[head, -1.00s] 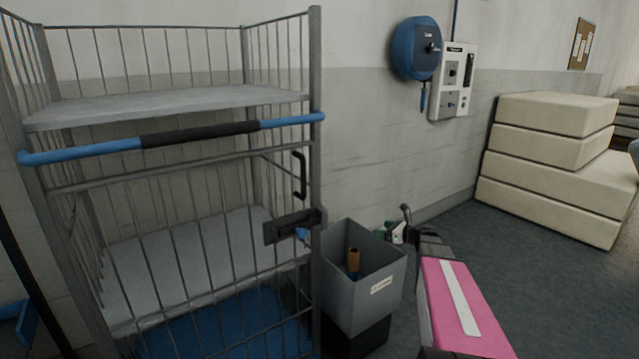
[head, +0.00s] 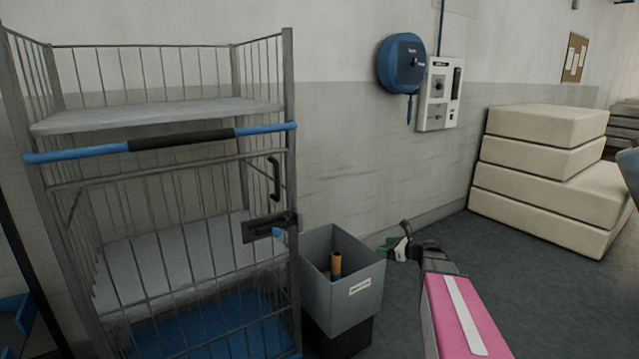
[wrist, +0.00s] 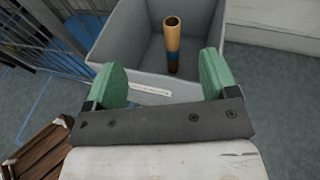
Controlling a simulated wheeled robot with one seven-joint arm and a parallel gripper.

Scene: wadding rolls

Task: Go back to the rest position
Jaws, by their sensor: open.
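My gripper (head: 396,248) is at the end of my pink arm, to the right of the grey bin in the head view. In the wrist view my gripper (wrist: 158,84) shows two green finger pads spread wide apart with nothing between them. A grey open bin (head: 368,272) with a white label stands beside the cage trolley; its label side faces my gripper in the wrist view (wrist: 185,92). A tan cardboard tube (head: 336,262) stands in the bin, apart from the fingers. In the wrist view the tube (wrist: 172,38) has a blue band.
A wire cage trolley (head: 290,190) with a blue and black handle stands at left. Cream wadding blocks (head: 545,165) are stacked at right. A blue reel (head: 402,62) and a control box (head: 439,93) hang on the wall. The floor between bin and blocks looks clear.

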